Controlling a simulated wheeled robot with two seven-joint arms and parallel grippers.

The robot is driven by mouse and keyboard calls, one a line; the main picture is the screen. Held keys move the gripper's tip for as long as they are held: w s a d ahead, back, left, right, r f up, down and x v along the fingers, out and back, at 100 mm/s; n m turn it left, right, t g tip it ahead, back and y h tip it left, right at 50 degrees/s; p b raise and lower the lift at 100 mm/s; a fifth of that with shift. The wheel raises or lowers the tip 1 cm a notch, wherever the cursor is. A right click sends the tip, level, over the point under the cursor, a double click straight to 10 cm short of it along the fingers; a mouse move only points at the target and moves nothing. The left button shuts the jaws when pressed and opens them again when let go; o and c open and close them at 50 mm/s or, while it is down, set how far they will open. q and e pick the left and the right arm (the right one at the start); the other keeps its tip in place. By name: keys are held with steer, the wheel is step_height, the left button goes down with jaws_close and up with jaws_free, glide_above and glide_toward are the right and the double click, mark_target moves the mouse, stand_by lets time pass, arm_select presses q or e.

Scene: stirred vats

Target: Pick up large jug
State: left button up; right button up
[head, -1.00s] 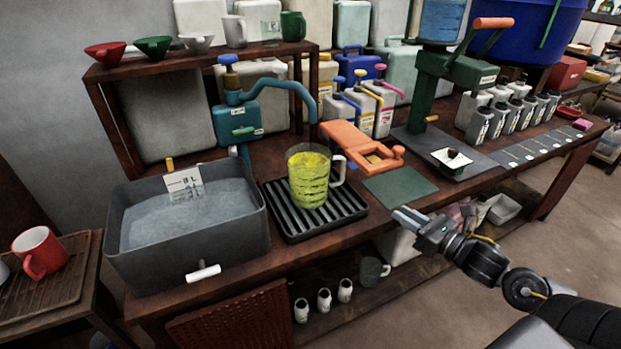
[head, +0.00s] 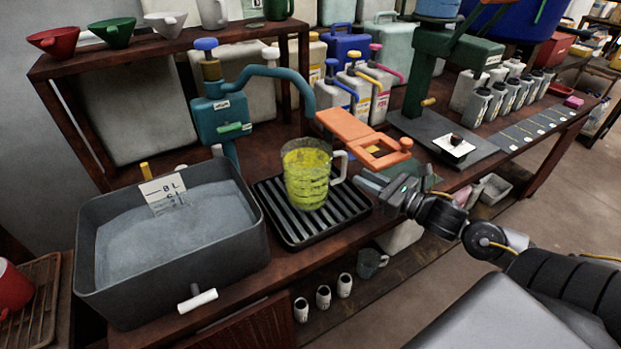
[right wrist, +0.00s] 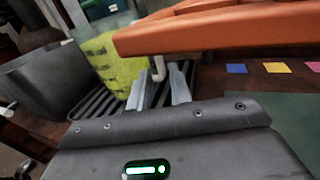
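The large jug (head: 307,178) is clear, with yellow-green contents and a pale handle (head: 340,166) on its right. It stands upright on the black ribbed tray (head: 270,207). My right gripper (head: 364,181) is just right of the handle, pointing at it. In the right wrist view the jug (right wrist: 112,62) is partly behind an orange object. There the right gripper (right wrist: 160,88) has its two fingers apart, and the lower part of the handle (right wrist: 158,70) shows in line with the gap. I cannot tell whether the fingers touch it. My left gripper is not in view.
An orange clamp-like tool (head: 360,132) lies close behind the handle and over my gripper in the wrist view. A teal pump (head: 222,118) has its spout reaching towards the jug. A grey basin (head: 255,240) stands to the left. A green press (head: 415,90) stands to the right.

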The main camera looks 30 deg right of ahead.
mark_target(343, 177)
steer(key=shift+x, duration=3.5)
steer(key=shift+a, duration=0.1)
jaws_close()
